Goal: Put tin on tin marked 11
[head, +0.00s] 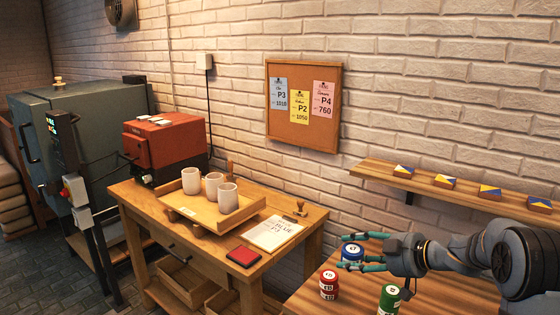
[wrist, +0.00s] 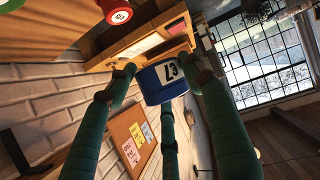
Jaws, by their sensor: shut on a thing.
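The tin also shows between the fingers in the wrist view (wrist: 160,86). In the head view it is held roughly upright, behind and to the right of a red tin (head: 329,288). The red tin stands on the right-hand table, its lid number looking like 10. A green tin (head: 389,302) stands to its right, its lid number too small to read. The red tin also shows in the wrist view (wrist: 118,14). No clear 11 is legible.
The left table holds a wooden tray (head: 215,226) with white cups, a clipboard (head: 272,234), a red pad (head: 243,257) and a stamp (head: 300,209). A wall shelf (head: 408,187) with small patterned blocks runs above my arm. Clear wood (head: 310,289) lies left of the red tin.

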